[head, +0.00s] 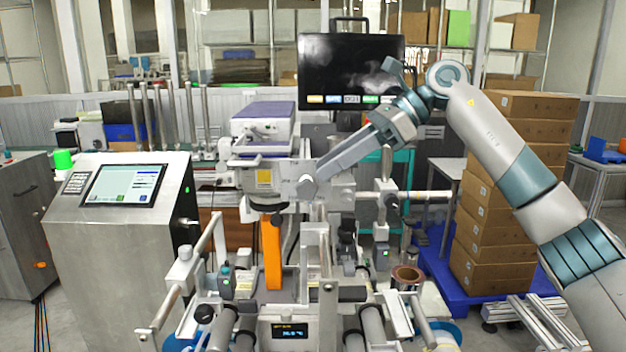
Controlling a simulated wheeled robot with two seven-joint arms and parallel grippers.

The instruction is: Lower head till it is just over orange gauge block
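The orange gauge block (272,256) stands upright in the middle of the machine. The head (264,178) is a grey metal unit with a yellow label, above the block. Its dark round underside (266,207) is close to the block's top; I cannot tell whether there is a gap. My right gripper (312,182) reaches down from the right, with its long grey fingers close together. Its fingertips are at a round light-grey knob (306,188) right of the head. Whether they grip the knob is not clear. My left gripper is not in view.
A control cabinet with a screen (124,186) stands on the left. A black monitor (350,70) is behind the machine. Stacked cardboard boxes (490,245) stand on a blue pallet at right. Rollers, rods and a brown reel (407,274) crowd the front.

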